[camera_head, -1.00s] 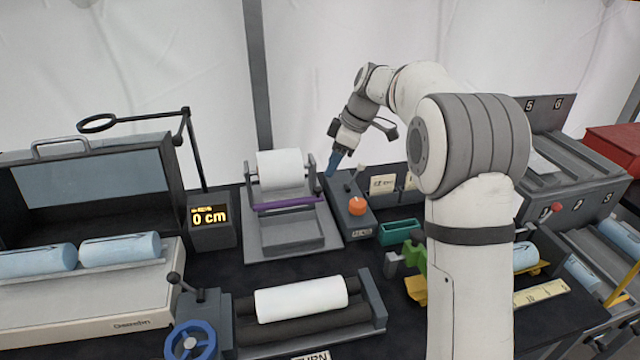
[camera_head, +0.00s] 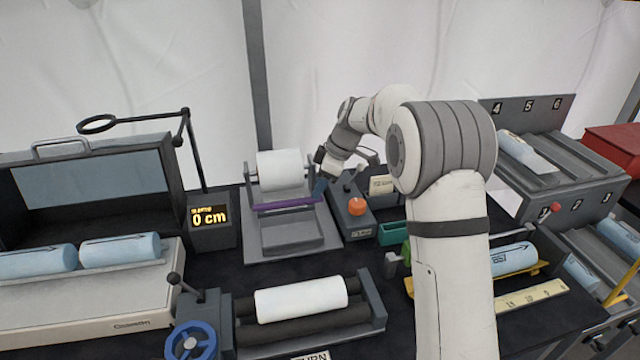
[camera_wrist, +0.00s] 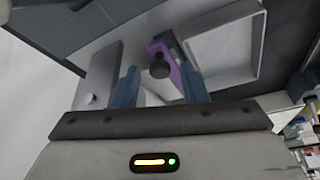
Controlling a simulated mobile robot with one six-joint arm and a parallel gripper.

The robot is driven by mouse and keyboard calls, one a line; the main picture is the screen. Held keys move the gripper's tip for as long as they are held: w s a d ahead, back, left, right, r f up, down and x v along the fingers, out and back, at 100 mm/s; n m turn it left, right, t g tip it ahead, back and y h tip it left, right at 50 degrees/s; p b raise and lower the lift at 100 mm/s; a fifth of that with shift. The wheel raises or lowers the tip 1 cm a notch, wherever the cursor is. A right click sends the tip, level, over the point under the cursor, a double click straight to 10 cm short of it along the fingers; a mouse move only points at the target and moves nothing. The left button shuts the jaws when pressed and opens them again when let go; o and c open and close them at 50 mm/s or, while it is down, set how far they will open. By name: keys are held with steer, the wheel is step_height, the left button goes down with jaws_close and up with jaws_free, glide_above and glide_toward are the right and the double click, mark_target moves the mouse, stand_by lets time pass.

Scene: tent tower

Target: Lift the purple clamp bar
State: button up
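The purple clamp bar (camera_head: 290,204) lies across the front of a grey stand (camera_head: 252,240), below a white roll (camera_head: 280,169). My gripper (camera_head: 320,188) is at the bar's right end in the head view. In the wrist view the two blue fingers of my gripper (camera_wrist: 160,88) stand apart. The end of the purple clamp bar (camera_wrist: 170,70), with a dark round knob (camera_wrist: 159,69), shows between and beyond them, nearer the right finger. I see no contact between fingers and bar.
A grey box with an orange knob (camera_head: 357,207) and a small lever stands just right of the stand. A display reading 0 cm (camera_head: 208,216) stands to the left. A roller unit with a white roll (camera_head: 301,299) lies in front. A green tray (camera_head: 392,233) is further right.

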jaws_close()
steer(key=shift+r, duration=0.1)
stand_by(0.3)
